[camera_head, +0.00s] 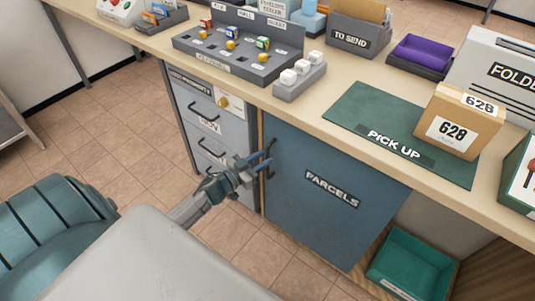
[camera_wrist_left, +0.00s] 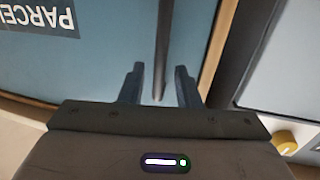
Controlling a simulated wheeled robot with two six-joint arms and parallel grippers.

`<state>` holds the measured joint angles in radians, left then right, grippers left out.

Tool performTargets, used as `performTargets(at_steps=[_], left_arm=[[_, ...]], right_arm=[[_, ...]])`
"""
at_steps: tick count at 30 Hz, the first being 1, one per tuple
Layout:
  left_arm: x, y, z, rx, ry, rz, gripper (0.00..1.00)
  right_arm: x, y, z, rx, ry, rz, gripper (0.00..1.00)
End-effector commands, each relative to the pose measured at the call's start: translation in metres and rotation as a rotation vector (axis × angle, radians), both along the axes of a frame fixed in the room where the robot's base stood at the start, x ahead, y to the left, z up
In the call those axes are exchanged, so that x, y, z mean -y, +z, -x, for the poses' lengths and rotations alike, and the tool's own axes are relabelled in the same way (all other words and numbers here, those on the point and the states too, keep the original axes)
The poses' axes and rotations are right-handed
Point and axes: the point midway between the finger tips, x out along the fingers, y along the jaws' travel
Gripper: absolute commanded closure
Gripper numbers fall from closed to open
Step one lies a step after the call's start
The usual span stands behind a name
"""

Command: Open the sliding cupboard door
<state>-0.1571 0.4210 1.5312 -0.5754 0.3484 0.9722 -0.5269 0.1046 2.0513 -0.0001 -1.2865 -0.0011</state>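The blue sliding cupboard door (camera_head: 320,225) labelled PARCELS is under the counter and covers the cupboard's left and middle part. Its dark upright bar handle (camera_head: 271,172) is near the door's left edge. My left gripper (camera_head: 266,157) is at this handle with its fingers pointing toward the door. In the left wrist view the two fingers (camera_wrist_left: 160,72) are apart, and the end of the handle (camera_wrist_left: 163,40) lies between them, with a gap on each side. The door (camera_wrist_left: 100,55) also shows there. My right gripper is not in view.
A green bin (camera_head: 415,262) stands in the open space right of the door. A grey drawer unit (camera_head: 215,135) with handles is just left of the cupboard. The counter above holds a green PICK UP mat (camera_head: 365,115) and a parcel (camera_head: 460,118) marked 628.

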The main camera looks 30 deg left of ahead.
Motion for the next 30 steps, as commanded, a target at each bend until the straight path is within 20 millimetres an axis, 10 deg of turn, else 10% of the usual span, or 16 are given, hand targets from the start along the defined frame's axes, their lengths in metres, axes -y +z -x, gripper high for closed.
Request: performTargets(at_steps=[17,22,30], left_arm=[[0.008,0.0,-0.027,-0.001,0.0,0.0,0.7],[0.008,0.0,-0.027,-0.001,0.0,0.0,1.0],[0.008,0.0,-0.027,-0.001,0.0,0.0,1.0]], right_arm=[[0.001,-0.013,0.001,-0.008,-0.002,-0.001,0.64],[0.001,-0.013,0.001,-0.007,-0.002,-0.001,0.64],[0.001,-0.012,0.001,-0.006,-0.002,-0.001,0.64]])
